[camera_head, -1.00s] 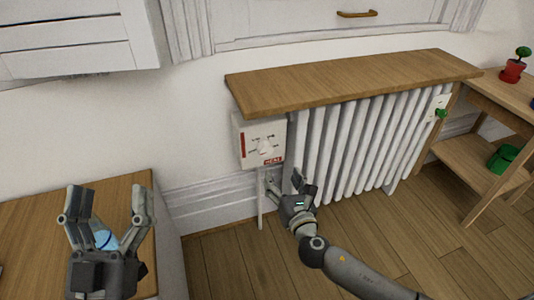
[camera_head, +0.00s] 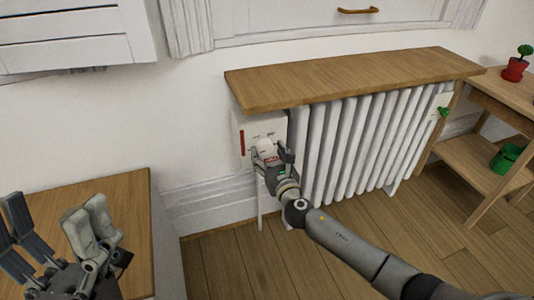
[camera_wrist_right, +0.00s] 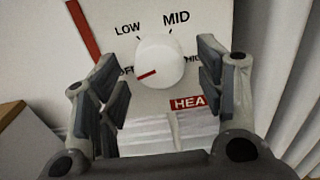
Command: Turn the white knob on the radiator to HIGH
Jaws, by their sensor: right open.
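The white knob (camera_wrist_right: 160,62) is on the control panel (camera_wrist_right: 200,20) at the radiator's left end. Its red mark points lower left, toward the partly hidden OFF label. LOW and MID are above it, and a partly covered HIGH label is at its right. My right gripper (camera_wrist_right: 160,85) is open, with one finger on each side of the knob and gaps to it. In the head view my right gripper (camera_head: 272,153) is in front of the panel and mostly hides the knob. My left gripper (camera_head: 58,222) is open at the lower left, over the wooden table.
The white radiator (camera_head: 365,145) has a wooden shelf (camera_head: 350,78) above the panel and ribs. A green valve knob (camera_head: 444,112) is at its right end. A wooden side table (camera_head: 90,190) stands at left.

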